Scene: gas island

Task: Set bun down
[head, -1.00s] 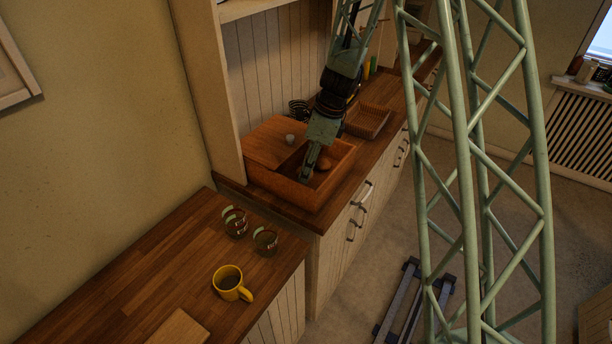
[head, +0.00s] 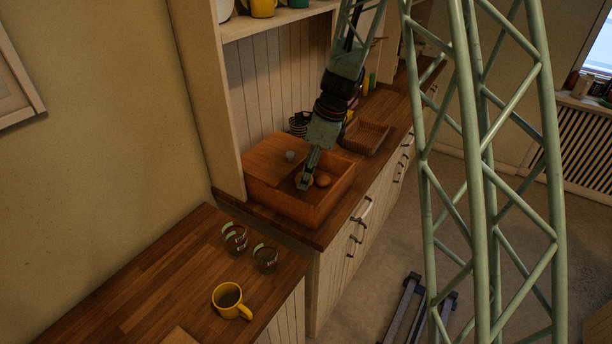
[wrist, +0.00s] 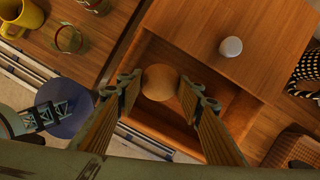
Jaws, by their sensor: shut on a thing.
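My gripper (wrist: 160,86) is shut on a round brown bun (wrist: 160,82), with one finger on each side of it. In the head view my gripper (head: 304,184) points down over the open part of a wooden box (head: 330,197). The held bun is mostly hidden there by the fingers. The wooden lid (wrist: 195,25) with a grey knob (wrist: 231,47) covers the back left part of the box. The gap under the held bun is hard to judge.
A brown tray (head: 366,136) stands to the right of the box. A black striped item (head: 299,123) is behind it. Two glasses (head: 235,238) and a yellow mug (head: 229,300) stand on the nearer counter. A cupboard side wall (head: 205,100) rises left of the box.

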